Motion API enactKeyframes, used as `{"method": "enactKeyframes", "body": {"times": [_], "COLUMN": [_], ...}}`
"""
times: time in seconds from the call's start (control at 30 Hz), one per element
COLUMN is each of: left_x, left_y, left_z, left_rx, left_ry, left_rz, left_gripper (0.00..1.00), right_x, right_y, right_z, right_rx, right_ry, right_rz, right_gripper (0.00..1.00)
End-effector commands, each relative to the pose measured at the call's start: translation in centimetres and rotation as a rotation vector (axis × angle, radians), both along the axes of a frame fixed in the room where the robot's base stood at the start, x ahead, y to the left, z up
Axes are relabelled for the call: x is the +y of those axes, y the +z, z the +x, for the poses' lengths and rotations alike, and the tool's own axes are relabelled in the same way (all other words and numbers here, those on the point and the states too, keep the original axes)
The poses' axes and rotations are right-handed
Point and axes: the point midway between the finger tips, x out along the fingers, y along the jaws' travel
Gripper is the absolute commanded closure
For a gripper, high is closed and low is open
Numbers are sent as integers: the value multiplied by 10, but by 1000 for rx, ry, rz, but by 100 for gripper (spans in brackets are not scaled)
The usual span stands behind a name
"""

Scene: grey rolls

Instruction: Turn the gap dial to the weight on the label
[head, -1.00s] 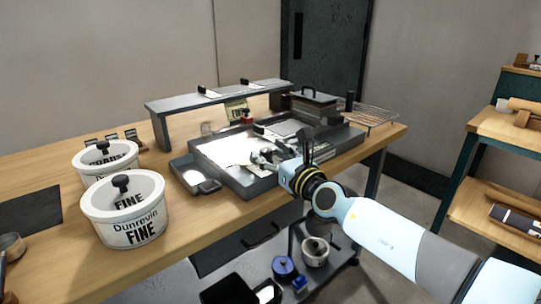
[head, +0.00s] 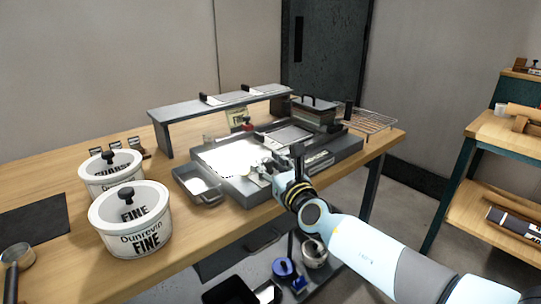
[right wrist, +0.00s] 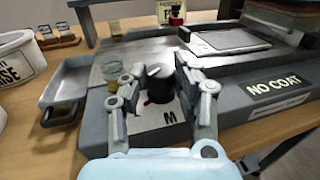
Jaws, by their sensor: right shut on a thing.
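The gap dial (right wrist: 158,82) is a dark round knob on the front part of the grey coating bed (right wrist: 95,132), with a letter M and a small red mark beside it. My right gripper (right wrist: 155,76) is shut on the dial, one finger on each side. In the head view the right gripper (head: 281,165) is at the bed's front edge and hides the dial. A pale yellow card (head: 238,114) stands behind the bed; it also shows in the right wrist view (right wrist: 171,11), but its writing is too small to read. My left gripper is not in view.
A grey tray (head: 197,187) sits left of the bed. Two white lidded pots, one marked FINE (head: 132,222), stand further left. A raised shelf (head: 222,106) spans behind. A NO COAT plate (right wrist: 274,86) is on the bed's right. A wire rack (head: 370,121) lies at the far right.

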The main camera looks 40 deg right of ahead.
Motion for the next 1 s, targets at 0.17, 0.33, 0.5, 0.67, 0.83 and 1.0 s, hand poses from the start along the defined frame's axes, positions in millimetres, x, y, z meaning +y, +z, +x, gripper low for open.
{"method": "enactKeyframes", "body": {"times": [0.17,0.33,0.5,0.67,0.83,1.0], "left_x": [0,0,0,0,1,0], "left_y": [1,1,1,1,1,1], "left_z": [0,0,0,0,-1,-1], "left_rx": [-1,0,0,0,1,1], "left_ry": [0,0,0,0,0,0], "left_rz": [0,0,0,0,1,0], "left_gripper": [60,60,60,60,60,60], "right_x": [0,0,0,0,1,6], "right_y": [0,0,0,0,-1,-1], "right_z": [0,0,0,0,-5,-33], "right_rx": [-2,-2,-2,-1,0,1], "right_ry": [-10,-9,-9,-8,-8,-8], "right_rz": [-1,-1,-1,-1,-1,0], "right_gripper": [100,68,47,47,47,47]}}
